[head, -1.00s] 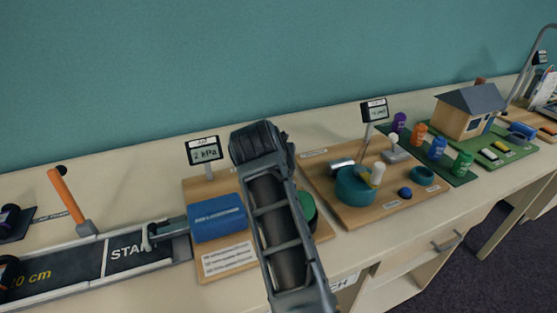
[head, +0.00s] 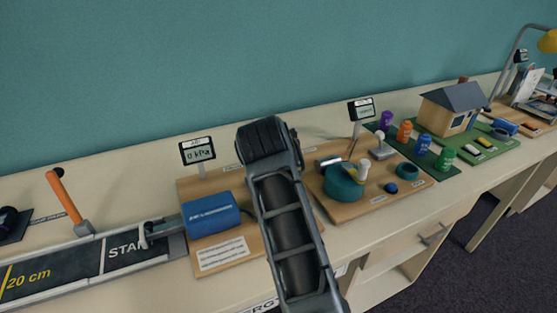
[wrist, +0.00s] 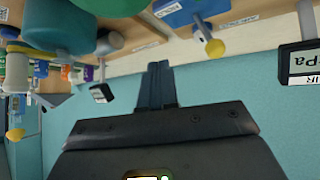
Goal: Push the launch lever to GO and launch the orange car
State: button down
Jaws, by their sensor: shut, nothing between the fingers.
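A lever with an orange handle (head: 63,195) stands tilted on a grey base at the far edge of the dark track (head: 60,272), at the left of the head view. The track is marked START and 20 cm. A grey hook-like part (head: 148,233) stands by the START mark, in line with a blue cylinder unit (head: 212,216). I cannot make out an orange car. My gripper (wrist: 158,68) is shut and empty in the wrist view, in front of the teal wall. In the head view my arm hides it.
A gauge (head: 198,152) reading 0 kPa stands behind the blue unit. Right of my arm is a wooden board (head: 345,213) with a teal drum (head: 343,183). Further right are coloured bottles and a model house (head: 452,108). The teal wall (head: 120,70) closes the back.

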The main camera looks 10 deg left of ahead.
jog(key=v, duration=0.7)
jog(key=shift+s+a+b, duration=0.15)
jog(key=shift+s+b, duration=0.2)
jog(key=shift+f, duration=0.1)
